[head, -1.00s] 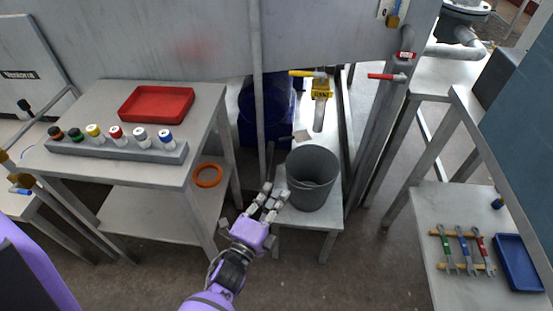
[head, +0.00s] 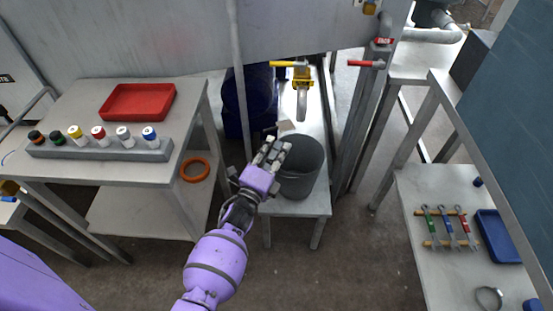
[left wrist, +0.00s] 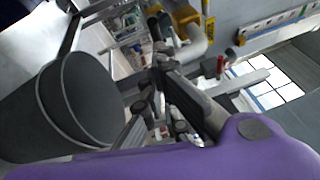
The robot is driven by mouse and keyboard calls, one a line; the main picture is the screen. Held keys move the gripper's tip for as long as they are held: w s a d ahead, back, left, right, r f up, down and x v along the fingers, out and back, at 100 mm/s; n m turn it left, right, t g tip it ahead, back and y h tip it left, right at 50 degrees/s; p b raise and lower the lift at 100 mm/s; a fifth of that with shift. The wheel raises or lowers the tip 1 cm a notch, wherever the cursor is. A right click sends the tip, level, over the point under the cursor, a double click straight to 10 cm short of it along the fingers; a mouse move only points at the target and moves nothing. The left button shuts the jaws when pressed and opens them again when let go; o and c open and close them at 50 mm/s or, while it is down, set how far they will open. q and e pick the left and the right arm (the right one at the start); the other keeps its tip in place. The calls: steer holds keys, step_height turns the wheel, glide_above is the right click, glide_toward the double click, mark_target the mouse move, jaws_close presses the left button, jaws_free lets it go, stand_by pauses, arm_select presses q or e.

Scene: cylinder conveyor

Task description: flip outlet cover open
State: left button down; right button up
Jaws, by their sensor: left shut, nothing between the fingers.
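My left gripper (head: 272,151) is shut and empty, above the left rim of a grey bucket (head: 301,181). Beyond it, a yellow-topped metal spout (head: 302,98) hangs over the low bench, beside a yellow handle (head: 284,64). This spout looks like the outlet; I cannot clearly make out a separate cover or whether it is open. The gripper is apart from the spout. In the left wrist view the bucket (left wrist: 85,98) is at the left, beside the fingers (left wrist: 165,105). My right gripper is not in view.
A vertical grey post (head: 240,85) stands close to the left of my gripper. A red handle (head: 367,63) is at the right. A left table holds a red tray (head: 137,101) and capped cylinders in a rack (head: 100,148). A right table holds wrenches (head: 447,226) and a blue tray (head: 497,238).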

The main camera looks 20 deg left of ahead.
arm_select(q)
steer(key=shift+w+a+r, duration=0.1)
steer(key=shift+w+a, duration=0.2)
steer(key=shift+w, duration=0.05)
steer(key=a+h, duration=0.1)
steer(key=a+m+h+b, duration=0.1)
steer(key=a, duration=0.1)
steer(key=shift+w, duration=0.2)
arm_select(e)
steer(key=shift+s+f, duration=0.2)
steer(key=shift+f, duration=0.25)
